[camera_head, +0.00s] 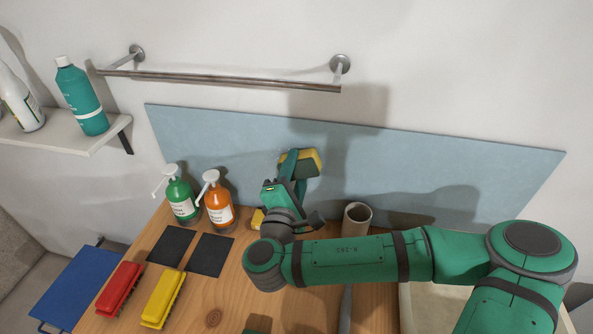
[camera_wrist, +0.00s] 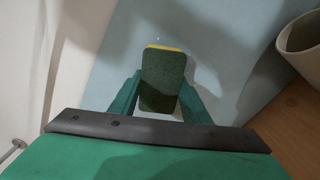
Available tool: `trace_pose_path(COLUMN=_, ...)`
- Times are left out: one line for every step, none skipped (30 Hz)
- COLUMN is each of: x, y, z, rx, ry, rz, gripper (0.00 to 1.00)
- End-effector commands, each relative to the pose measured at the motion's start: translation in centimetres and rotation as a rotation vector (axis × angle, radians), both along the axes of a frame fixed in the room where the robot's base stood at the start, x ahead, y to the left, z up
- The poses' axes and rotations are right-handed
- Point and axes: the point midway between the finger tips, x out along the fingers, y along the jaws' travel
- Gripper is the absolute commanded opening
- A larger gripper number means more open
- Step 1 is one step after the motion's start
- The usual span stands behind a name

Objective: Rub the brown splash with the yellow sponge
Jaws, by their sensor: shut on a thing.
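My gripper (camera_head: 290,172) is shut on the yellow sponge (camera_head: 313,158) and holds it up at the light blue wall panel (camera_head: 420,150). In the wrist view the sponge (camera_wrist: 163,82) sits between the two fingers of my gripper (camera_wrist: 160,98). Its dark green scouring side faces the camera, and a thin yellow edge shows at its top. Whether the sponge touches the panel I cannot tell. I see no brown splash in either view; the sponge, gripper and arm hide part of the panel.
A green pump bottle (camera_head: 181,196) and an orange one (camera_head: 218,204) stand on the wooden table left of my gripper. A cardboard-coloured tube (camera_head: 356,218) stands at right. Red (camera_head: 120,288) and yellow (camera_head: 163,297) brushes lie in front. A metal rail (camera_head: 220,79) crosses the wall above.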

Motion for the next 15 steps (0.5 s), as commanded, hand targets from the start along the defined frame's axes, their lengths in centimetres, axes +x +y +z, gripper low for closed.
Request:
trace_pose_path(x=0.09, y=0.05, z=0.00, rx=0.000, ry=0.000, rz=0.001, gripper=0.25)
trace_pose_path(x=0.14, y=0.05, z=0.00, rx=0.000, ry=0.000, rz=0.001, gripper=0.25)
trace_pose_path(x=0.22, y=0.04, z=0.01, rx=0.000, ry=-0.001, rz=0.001, gripper=0.25)
trace_pose_path(x=0.27, y=0.03, z=0.01, rx=0.000, ry=-0.001, rz=0.001, gripper=0.25)
trace_pose_path(x=0.33, y=0.02, z=0.01, rx=0.000, ry=-0.001, rz=0.001, gripper=0.25)
trace_pose_path(x=0.40, y=-0.01, z=0.01, rx=0.000, ry=-0.001, rz=0.001, gripper=0.25)
trace_pose_path(x=0.44, y=-0.03, z=0.02, rx=0.000, ry=-0.001, rz=0.001, gripper=0.25)
trace_pose_path(x=0.50, y=-0.05, z=0.02, rx=0.000, ry=-0.001, rz=0.000, gripper=0.25)
trace_pose_path(x=0.57, y=-0.07, z=0.03, rx=0.000, ry=-0.001, rz=0.000, gripper=0.25)
trace_pose_path(x=0.61, y=-0.11, z=0.03, rx=0.000, ry=0.000, rz=0.000, gripper=0.25)
trace_pose_path(x=0.66, y=-0.17, z=0.03, rx=0.000, ry=0.000, rz=-0.001, gripper=0.25)
trace_pose_path(x=0.73, y=-0.20, z=0.03, rx=0.000, ry=0.000, rz=-0.001, gripper=0.25)
trace_pose_path(x=0.77, y=-0.22, z=0.04, rx=0.000, ry=0.000, rz=-0.001, gripper=0.25)
trace_pose_path(x=0.82, y=-0.23, z=0.04, rx=0.000, ry=0.000, rz=-0.001, gripper=0.25)
trace_pose_path(x=0.88, y=-0.24, z=0.04, rx=0.000, ry=0.000, rz=-0.001, gripper=0.25)
